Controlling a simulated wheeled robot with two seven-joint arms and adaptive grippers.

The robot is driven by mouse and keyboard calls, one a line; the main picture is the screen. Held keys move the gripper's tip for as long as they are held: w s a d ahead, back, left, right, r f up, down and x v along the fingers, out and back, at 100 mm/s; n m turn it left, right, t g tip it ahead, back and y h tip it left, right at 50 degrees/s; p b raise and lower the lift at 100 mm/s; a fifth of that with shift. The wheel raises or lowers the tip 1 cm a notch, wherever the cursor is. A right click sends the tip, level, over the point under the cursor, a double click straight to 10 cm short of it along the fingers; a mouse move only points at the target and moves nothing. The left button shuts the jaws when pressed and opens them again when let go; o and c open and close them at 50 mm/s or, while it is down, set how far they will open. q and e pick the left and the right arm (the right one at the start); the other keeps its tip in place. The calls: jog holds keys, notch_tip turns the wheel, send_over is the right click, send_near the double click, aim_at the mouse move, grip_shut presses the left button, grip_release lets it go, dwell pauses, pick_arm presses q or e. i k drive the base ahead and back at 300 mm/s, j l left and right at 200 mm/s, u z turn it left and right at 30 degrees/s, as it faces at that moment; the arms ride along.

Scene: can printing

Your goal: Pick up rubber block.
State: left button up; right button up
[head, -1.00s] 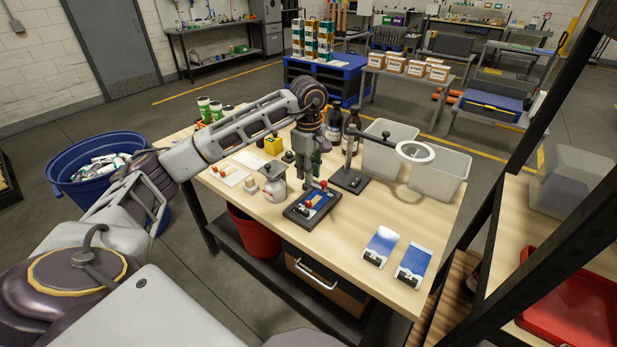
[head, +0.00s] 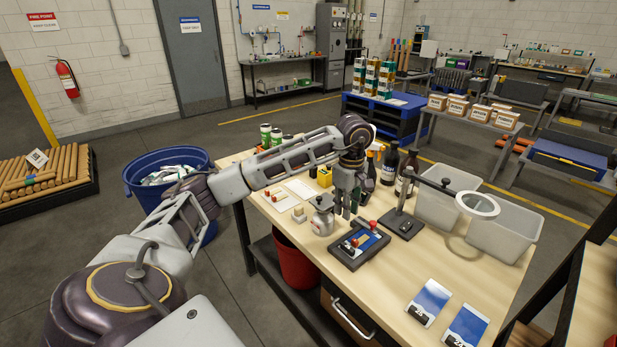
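A small beige block (head: 299,214), which looks like the rubber block, sits on the wooden workbench (head: 420,262), just left of a grey-and-white jar (head: 322,215). My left gripper (head: 347,212) points down over the bench, to the right of the block and jar and behind a dark printing jig (head: 358,246) with a blue plate and red knobs. Its fingers look spread, with nothing visible between them. It is apart from the block. My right gripper is out of view.
A magnifier stand (head: 405,222) and clear bins (head: 502,235) stand on the right. Dark bottles (head: 390,166) and a yellow box (head: 325,177) are behind the gripper. Blue-and-white cards (head: 428,302) lie in front. A blue barrel (head: 150,160) stands left of the bench.

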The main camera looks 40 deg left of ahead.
aim_at(314, 172)
jog(key=u, duration=1.35)
